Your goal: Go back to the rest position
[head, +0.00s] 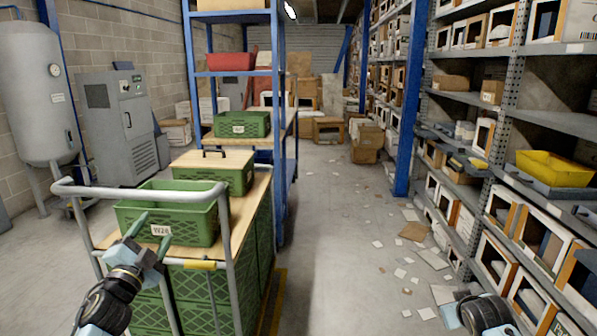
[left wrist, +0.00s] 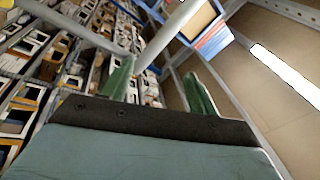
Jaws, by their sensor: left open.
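My left gripper (head: 150,236) is at the lower left of the head view, in front of the cart's near end. Its two green fingers are apart, with nothing between them. They also show spread and empty in the left wrist view (left wrist: 160,78). In the head view the fingers overlap the near green crate (head: 190,222) and the cart's handle rail (head: 130,192); I cannot tell whether they touch. A part of my right arm (head: 485,312) shows at the bottom right. My right gripper itself is not in view.
The cart carries green crates and a wooden board. A blue rack (head: 282,120) stands behind it. Shelves (head: 480,200) with boxes and a yellow bin (head: 553,168) line the right. A grey tank (head: 38,90) stands left. The aisle floor (head: 330,250) is mostly open, with scattered papers.

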